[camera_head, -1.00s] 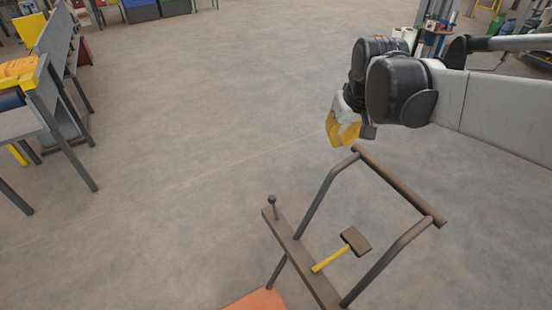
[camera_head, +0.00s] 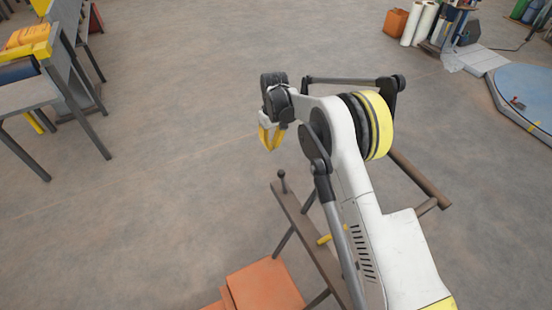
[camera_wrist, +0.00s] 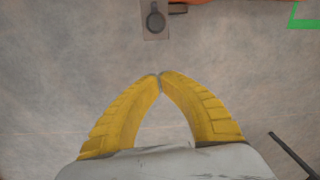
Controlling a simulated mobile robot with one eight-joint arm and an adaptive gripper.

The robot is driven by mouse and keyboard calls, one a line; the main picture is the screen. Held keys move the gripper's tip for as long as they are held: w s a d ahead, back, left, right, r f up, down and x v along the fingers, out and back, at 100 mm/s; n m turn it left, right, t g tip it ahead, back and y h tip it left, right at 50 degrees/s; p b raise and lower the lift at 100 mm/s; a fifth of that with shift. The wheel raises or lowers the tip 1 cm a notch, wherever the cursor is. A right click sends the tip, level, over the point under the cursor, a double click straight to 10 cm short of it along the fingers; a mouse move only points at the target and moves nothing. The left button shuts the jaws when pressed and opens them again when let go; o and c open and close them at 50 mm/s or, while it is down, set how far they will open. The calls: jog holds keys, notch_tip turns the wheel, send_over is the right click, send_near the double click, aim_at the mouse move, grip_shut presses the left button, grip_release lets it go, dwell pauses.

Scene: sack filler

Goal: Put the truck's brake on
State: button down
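The truck shows at the lower middle of the head view, with a brown bar (camera_head: 313,235) and a push handle (camera_head: 420,180) partly behind my arm. A small dark knob on a short stem, seemingly the brake lever (camera_head: 282,175), stands upright at the bar's far left end. In the wrist view the round knob (camera_wrist: 155,18) is seen from above at the top edge, on the bar's end. My gripper (camera_head: 271,140) hangs above and beyond the knob, apart from it. Its yellow fingers (camera_wrist: 160,78) meet at the tips with nothing between them.
Orange load (camera_head: 262,288) lies at the truck's lower end. A grey bench (camera_head: 40,95) stands at left, white rolls (camera_head: 425,22) and a blue round platform (camera_head: 525,90) at right. The floor between is clear.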

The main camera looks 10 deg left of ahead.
aim_at(283, 182)
notch_tip(283, 182, down, 10)
jog(key=b, duration=0.4)
jog(key=s+d+r, duration=0.1)
jog(key=s+d+r+b, duration=0.1)
jog(key=s, duration=0.1)
jog(key=shift+d, duration=0.25)
